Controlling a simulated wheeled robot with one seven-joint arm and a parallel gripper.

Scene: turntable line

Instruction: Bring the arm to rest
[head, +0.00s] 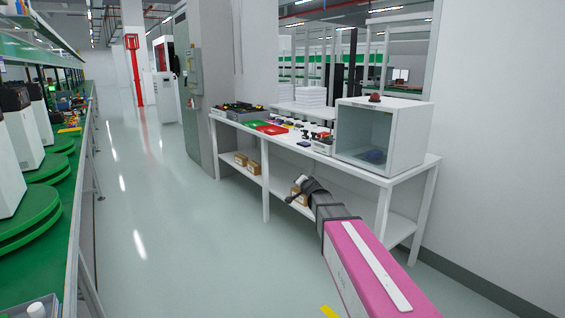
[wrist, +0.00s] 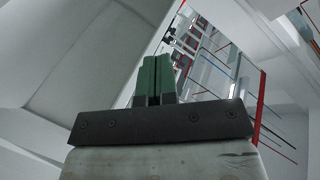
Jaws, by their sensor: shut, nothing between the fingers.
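My arm (head: 372,272), with a pink and white link, reaches up from the lower right in the head view, in front of the white workbench. Its dark far end is at about the height of the bench's lower shelf in the picture. In the wrist view my gripper (wrist: 158,62) shows two green fingers side by side, closed against each other with nothing between them. The fingertips point toward the ceiling structure and no object is near them. The fingertips are too small to make out in the head view.
The white workbench (head: 408,168) along the right wall carries an open-fronted white box (head: 416,128), a red tray (head: 271,129) and small parts. Cardboard boxes (head: 254,167) are on its lower shelf. A green line with round turntables (head: 40,225) runs along the left. The aisle floor between is clear.

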